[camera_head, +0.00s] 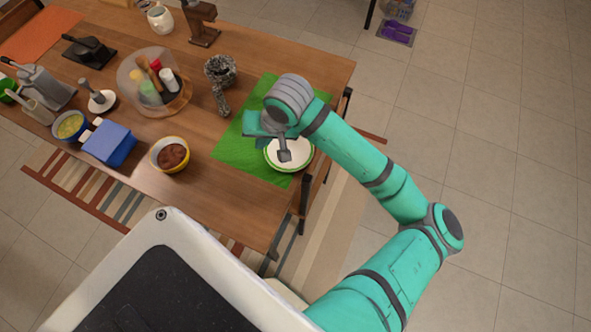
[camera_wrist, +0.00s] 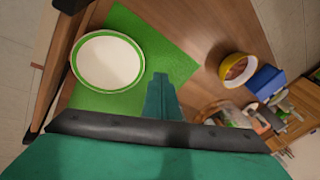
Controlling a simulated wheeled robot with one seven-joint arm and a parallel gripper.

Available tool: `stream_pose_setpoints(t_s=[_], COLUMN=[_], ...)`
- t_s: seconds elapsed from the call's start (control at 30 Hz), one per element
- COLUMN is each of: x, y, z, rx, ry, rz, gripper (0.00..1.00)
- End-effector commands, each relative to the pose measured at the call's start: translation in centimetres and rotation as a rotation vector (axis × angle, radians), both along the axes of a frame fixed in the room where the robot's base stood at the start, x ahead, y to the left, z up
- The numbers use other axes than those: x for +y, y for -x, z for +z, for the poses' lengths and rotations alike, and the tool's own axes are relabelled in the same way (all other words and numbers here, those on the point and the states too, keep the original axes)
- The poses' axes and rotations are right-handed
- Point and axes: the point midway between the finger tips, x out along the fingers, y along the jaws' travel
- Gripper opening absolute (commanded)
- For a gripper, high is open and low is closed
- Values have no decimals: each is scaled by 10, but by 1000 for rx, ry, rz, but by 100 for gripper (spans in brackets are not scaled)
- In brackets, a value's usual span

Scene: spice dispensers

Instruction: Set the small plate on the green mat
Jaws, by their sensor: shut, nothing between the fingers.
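The small plate (camera_head: 292,155) is white with a green rim and lies on the green mat (camera_head: 233,150), near the table's right edge. It also shows in the wrist view (camera_wrist: 107,62), where its outer side reaches a little past the mat's edge. My gripper (camera_head: 262,143) is above the mat beside the plate, and my arm hides part of both in the head view. In the wrist view its fingers (camera_wrist: 161,80) are together and empty, apart from the plate.
A yellow bowl (camera_head: 158,163) with brown contents and a blue box (camera_head: 109,151) stand left of the mat. A clear dome (camera_head: 140,73) covers several spice dispensers.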

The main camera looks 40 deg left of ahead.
Motion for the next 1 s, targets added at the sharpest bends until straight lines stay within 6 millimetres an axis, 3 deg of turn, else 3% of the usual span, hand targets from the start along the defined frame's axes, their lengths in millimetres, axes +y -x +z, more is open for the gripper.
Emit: stream_pose_setpoints(t_s=[0.1,0.3,0.57,1.0], x=[-45,-88,-97,-97], y=[-13,-23,-24,-25], z=[-13,-21,-39,-107], rx=[-23,-38,-39,-39], ry=[175,342,373,371], rz=[-13,-33,-38,-39], gripper=[0,0,0,0])
